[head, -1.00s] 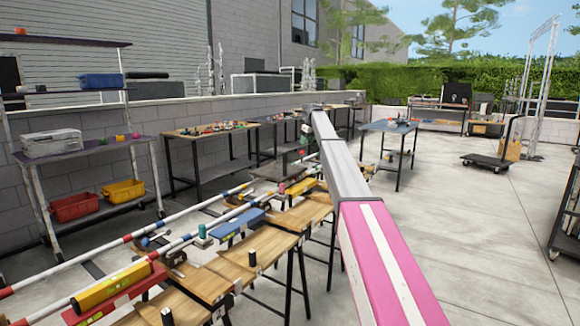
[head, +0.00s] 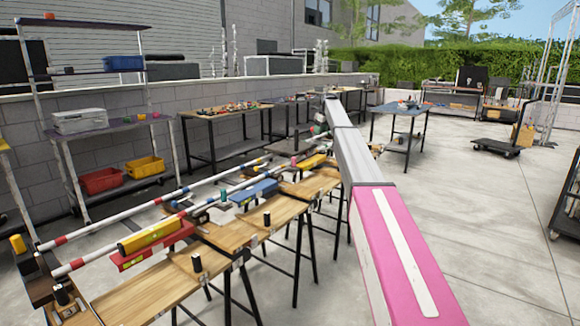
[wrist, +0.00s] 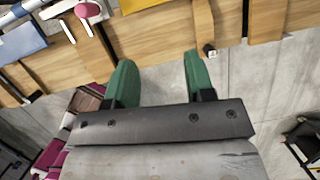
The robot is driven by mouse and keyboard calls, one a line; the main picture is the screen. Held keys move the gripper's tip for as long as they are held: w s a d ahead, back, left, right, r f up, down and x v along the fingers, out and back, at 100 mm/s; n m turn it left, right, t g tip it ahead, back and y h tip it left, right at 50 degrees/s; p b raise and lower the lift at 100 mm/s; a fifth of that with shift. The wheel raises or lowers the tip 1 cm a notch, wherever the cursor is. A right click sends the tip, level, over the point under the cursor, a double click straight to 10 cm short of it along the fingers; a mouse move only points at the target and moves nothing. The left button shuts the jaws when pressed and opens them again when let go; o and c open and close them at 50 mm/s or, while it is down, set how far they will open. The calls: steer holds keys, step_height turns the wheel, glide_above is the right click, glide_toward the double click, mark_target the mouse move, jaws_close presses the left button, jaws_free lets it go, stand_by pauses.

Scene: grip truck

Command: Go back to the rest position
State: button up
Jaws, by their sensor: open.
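My gripper (wrist: 160,78) shows in the wrist view with two green fingers spread well apart. Nothing is between them; only grey concrete floor and the edge of a wooden bench top show past the fingertips. My long grey and pink arm reaches away from me through the middle of the head view, along the right side of the row of wooden benches (head: 190,262). The gripper itself cannot be made out clearly at the arm's far end in the head view.
Striped poles (head: 125,257), a yellow level (head: 150,236) and blue blocks lie along the benches. A shelf rack (head: 95,130) with red and yellow bins stands at left. Tables stand further back. Open concrete floor (head: 470,220) is on the right, with a cart (head: 497,148).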

steer(key=s+d+f+n+g+h, duration=0.1)
steer(key=s+f+n, duration=0.5)
steer(key=s+f, duration=1)
steer(key=s+f+n, duration=0.7)
steer(key=s+f, duration=0.6)
steer(key=s, duration=0.6)
steer(key=s+f+n, duration=0.3)
steer(key=s+n, duration=0.1)
steer(key=s, duration=0.8)
steer(key=s+d+f+n+g+h, duration=0.1)
steer(key=s+f+n, duration=0.3)
steer(key=s, duration=0.8)
steer(key=s+f+n, duration=0.3)
steer(key=s+n, duration=0.2)
steer(key=s, duration=0.7)
steer(key=shift+s+d+f+g+h, duration=0.15)
steer(key=shift+d+f+g+h, duration=0.15)
steer(key=shift+f+g, duration=0.1)
